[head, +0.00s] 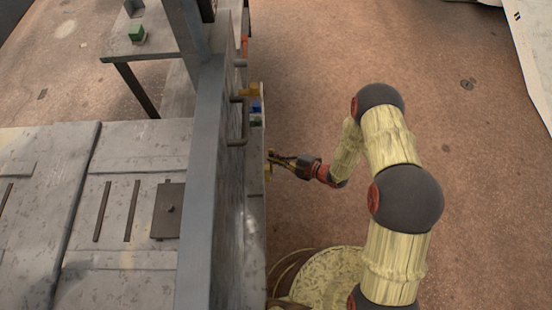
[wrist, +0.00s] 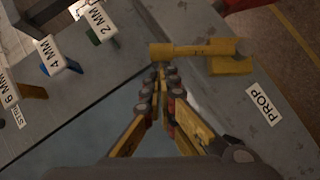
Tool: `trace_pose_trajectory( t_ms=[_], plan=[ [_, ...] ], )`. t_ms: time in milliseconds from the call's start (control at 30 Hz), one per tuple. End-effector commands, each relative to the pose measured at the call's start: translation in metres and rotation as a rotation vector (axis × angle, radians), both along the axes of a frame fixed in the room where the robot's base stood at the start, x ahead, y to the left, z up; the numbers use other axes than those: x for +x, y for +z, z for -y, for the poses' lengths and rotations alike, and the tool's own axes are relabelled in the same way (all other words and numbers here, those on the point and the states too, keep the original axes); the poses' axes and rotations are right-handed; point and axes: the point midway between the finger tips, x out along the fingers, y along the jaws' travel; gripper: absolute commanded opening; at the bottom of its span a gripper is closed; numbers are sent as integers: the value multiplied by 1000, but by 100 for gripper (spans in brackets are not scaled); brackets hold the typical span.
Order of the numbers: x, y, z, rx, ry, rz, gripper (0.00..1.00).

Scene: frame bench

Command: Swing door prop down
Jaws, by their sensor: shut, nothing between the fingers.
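The door prop (wrist: 195,48) is a yellow bar in the wrist view, lying crosswise on a grey surface. A yellow block (wrist: 230,66) sits at its right end, and a white label reading PROP (wrist: 262,105) is beside it. My gripper (wrist: 158,70) is shut and empty, its fingertips just below the bar's left end; I cannot tell if they touch it. In the head view my gripper (head: 273,160) is at the right side of the grey bench frame, where the prop is too small to make out clearly.
In the wrist view, tags reading 2 MM (wrist: 96,18), 4 MM (wrist: 55,56) and 6 MM (wrist: 10,92) stand at the left. In the head view, a tall grey panel (head: 210,150) with a handle (head: 238,120) borders the bench (head: 120,150). Open floor (head: 310,60) lies right.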

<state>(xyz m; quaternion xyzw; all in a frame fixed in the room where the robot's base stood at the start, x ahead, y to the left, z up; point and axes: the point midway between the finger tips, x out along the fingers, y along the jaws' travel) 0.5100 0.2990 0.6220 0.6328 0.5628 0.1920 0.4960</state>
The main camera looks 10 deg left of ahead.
Motion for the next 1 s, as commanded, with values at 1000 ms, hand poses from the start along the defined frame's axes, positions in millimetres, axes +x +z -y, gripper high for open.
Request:
trace_pose_trajectory(
  t_ms=[1000],
  plan=[
    [21,-4,-5,-44,1,-176,0]
  ],
)
